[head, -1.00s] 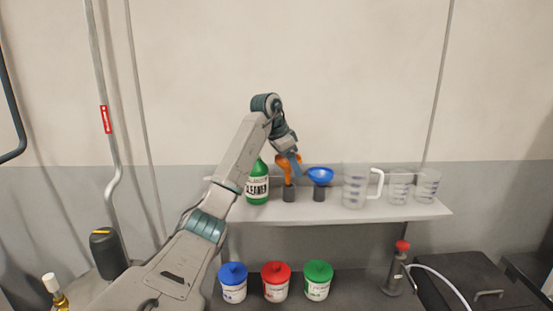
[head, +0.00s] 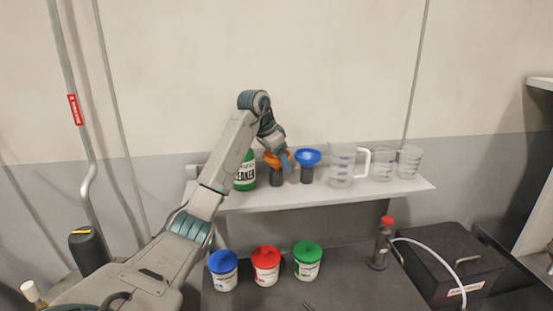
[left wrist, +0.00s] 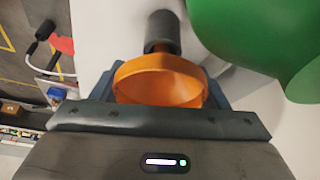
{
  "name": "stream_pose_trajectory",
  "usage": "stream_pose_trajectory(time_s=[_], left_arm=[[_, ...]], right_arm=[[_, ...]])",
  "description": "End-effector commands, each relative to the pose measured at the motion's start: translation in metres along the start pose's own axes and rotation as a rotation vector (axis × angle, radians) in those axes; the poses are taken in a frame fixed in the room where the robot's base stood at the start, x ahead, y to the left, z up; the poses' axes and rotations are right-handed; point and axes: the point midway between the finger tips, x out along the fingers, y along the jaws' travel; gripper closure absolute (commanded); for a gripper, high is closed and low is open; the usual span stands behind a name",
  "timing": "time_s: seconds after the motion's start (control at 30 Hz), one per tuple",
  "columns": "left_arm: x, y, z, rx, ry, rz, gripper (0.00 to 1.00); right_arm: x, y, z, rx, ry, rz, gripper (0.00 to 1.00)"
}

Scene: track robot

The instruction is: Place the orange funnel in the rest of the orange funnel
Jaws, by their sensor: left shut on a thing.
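The orange funnel (head: 272,159) is at the shelf, in my left gripper (head: 286,161). Its wide cone faces up and its spout does not show. The dark cylindrical rest (head: 276,177) stands on the shelf directly below it. In the left wrist view, my left gripper (left wrist: 165,88) has a blue finger on each side of the orange funnel (left wrist: 158,68), and the dark rest (left wrist: 163,32) meets the narrow end of the cone. The spout seems to be inside the rest, but how deep is hidden. My right gripper is not in view.
On the white shelf (head: 340,197), a green cleaner bottle (head: 245,175) stands close left of the funnel. A blue funnel (head: 307,157) in a dark rest stands close right. Several clear measuring jugs stand further right. Lidded tubs (head: 265,265) are on the counter below.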

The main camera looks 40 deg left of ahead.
Motion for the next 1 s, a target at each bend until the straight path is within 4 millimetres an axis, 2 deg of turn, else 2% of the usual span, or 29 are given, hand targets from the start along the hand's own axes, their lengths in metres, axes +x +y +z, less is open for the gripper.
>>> stream_pose_trajectory(time_s=[0.33,0.6,0.63,0.73,1.0], left_arm=[[0.003,0.0,0.001,0.0,0.0,0.0,0.57],[0.007,0.0,0.003,0.0,0.0,0.0,0.57],[0.007,0.0,0.003,0.0,0.0,0.0,0.28],[0.007,0.0,0.003,0.0,0.0,0.0,0.08],[0.007,0.0,0.003,0.0,0.0,0.0,0.06]], right_arm=[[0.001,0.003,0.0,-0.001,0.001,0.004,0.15],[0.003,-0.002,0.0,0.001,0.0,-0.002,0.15],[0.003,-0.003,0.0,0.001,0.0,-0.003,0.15],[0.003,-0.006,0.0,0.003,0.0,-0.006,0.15],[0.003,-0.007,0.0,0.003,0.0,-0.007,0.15]])
